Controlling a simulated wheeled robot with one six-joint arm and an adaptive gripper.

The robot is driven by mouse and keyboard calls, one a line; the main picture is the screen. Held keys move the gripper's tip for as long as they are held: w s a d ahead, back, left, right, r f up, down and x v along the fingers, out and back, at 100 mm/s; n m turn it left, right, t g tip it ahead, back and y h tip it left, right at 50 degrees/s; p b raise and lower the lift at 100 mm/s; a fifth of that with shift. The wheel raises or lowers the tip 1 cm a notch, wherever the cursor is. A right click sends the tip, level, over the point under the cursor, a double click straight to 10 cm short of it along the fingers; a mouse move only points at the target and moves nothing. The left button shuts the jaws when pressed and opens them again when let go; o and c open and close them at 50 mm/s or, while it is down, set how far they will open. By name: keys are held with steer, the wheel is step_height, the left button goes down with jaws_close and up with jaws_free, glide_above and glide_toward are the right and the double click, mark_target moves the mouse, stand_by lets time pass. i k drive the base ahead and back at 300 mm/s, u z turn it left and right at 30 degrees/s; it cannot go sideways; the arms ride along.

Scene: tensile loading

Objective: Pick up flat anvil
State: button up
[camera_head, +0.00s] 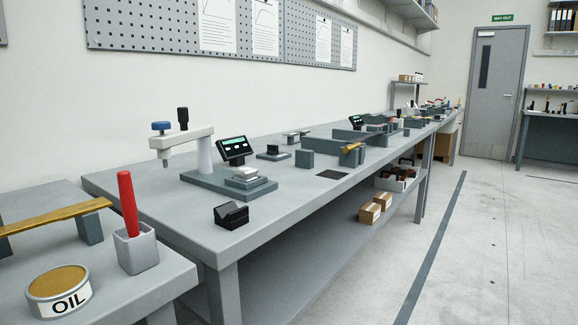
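No part is labelled as the flat anvil, and I cannot tell for sure which one it is. A light grey stepped block (246,178) with a flat top sits on the dark grey base of the bench instrument (205,155). A small black block with a notched, sloping top (231,216) stands alone near the bench's front edge. Farther back, a small black piece (272,149) rests on a grey plate. My gripper is out of view.
The long grey bench (160,208) has clear room around the notched block. A dark square (332,174) lies near its front edge. At left are an oil tin (62,303), a grey cup (136,250) with a red-handled tool, and a brass-coloured bar (55,216). Open floor lies at right.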

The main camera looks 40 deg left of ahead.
mark_target(244, 175)
steer(key=i, duration=1.5)
steer(key=u, duration=3.5)
